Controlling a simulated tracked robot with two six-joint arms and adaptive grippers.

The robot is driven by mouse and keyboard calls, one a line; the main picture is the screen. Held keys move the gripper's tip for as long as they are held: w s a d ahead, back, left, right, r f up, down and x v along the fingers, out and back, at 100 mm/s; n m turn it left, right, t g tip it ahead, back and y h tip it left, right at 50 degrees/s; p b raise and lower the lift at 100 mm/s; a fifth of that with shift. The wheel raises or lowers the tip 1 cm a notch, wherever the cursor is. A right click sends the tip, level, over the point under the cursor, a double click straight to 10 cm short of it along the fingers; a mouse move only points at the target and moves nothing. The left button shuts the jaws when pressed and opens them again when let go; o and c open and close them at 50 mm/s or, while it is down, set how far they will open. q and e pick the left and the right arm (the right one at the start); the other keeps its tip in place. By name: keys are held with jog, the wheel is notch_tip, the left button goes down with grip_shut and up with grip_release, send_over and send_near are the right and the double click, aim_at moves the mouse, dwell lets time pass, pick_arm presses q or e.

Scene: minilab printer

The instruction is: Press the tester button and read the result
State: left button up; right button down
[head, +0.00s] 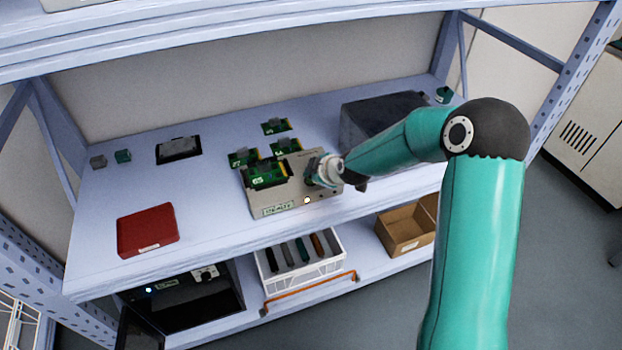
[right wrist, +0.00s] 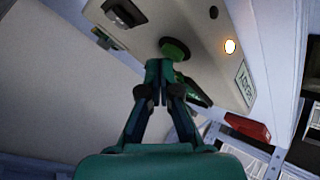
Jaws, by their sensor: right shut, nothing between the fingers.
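The tester (head: 283,197) is a beige box on the shelf with a green circuit board (head: 264,175) seated on it. Its small front display (head: 278,209) seems to read "READY", and it also shows in the right wrist view (right wrist: 243,86). A lamp (head: 307,200) beside the display glows warm white. In the right wrist view a round green button (right wrist: 175,49) stands on the tester's face. My right gripper (right wrist: 159,66) is shut and empty, its tips right at this button; contact cannot be told. In the head view my right gripper (head: 324,171) partly hides the tester's right side. My left gripper is not in view.
Several loose green boards (head: 275,126) lie behind the tester. A dark box (head: 381,113) stands behind my right arm. A red tray (head: 147,230) and a black device (head: 178,149) are to the left. A white crate (head: 300,278) and cardboard box (head: 405,229) sit on the lower shelf.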

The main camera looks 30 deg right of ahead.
jog(key=shift+f, duration=0.3)
jog(key=shift+r, duration=0.1)
dwell(0.4)
jog(key=shift+r+p, duration=0.55)
jog(key=shift+r, duration=0.25)
jog(key=shift+r, duration=0.1)
notch_tip(320, 180, up, 5)
jog(key=p, duration=0.4)
jog(key=shift+p, duration=0.35)
jog(key=shift+s, duration=0.1)
